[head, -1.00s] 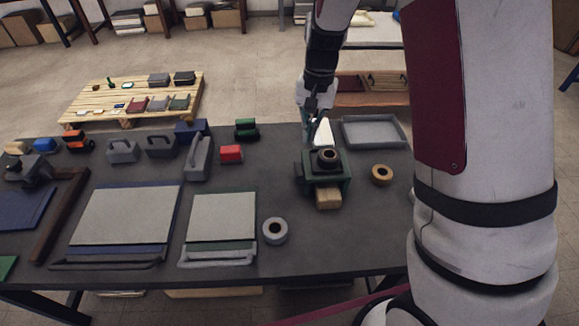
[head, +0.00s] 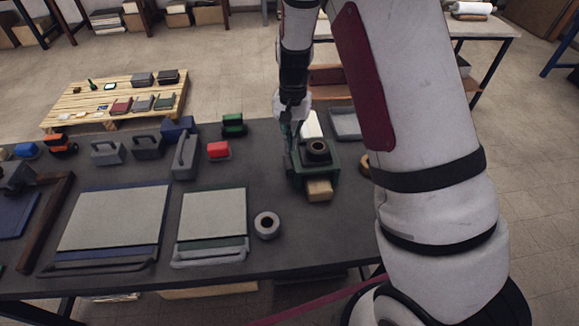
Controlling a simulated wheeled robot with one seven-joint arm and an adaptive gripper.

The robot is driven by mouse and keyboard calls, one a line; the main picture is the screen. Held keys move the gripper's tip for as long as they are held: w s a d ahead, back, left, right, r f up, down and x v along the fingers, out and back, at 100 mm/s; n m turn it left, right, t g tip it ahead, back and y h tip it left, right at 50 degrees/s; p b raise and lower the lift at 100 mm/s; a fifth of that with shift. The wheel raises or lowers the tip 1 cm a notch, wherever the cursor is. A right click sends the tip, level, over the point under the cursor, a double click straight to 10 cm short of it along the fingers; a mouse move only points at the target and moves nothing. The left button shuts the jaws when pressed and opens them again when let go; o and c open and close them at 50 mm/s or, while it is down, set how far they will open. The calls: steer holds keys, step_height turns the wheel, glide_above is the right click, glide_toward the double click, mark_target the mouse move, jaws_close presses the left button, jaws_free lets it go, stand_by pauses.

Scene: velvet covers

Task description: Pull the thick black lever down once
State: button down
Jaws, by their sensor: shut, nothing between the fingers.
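A green device (head: 302,180) stands on the dark table, with a thick black round part (head: 317,148) on top and a pale wooden block (head: 319,190) at its front. I cannot make out a separate lever arm on it. My gripper (head: 289,138) points down at the back left of the device, shut and empty. It is close beside the green body; whether it touches is too small to tell. A white upright piece (head: 311,124) shows just behind the device.
A tape roll (head: 267,225) and flat boards (head: 212,215) lie to the left. Grey handled boxes (head: 184,158) and a red block (head: 218,150) stand at the back left. A grey tray (head: 345,124) and a tan roll, both partly hidden by my arm, are to the right.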

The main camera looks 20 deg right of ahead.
mark_target(291, 166)
steer(key=shift+s+a+f+b, duration=0.1)
steer(key=shift+f+b, duration=0.3)
steer(key=shift+f, duration=1)
steer(key=shift+s+a+f+b, duration=0.1)
steer(key=shift+f+b, duration=0.3)
steer(key=shift+f, duration=0.95)
steer(key=shift+d, duration=0.1)
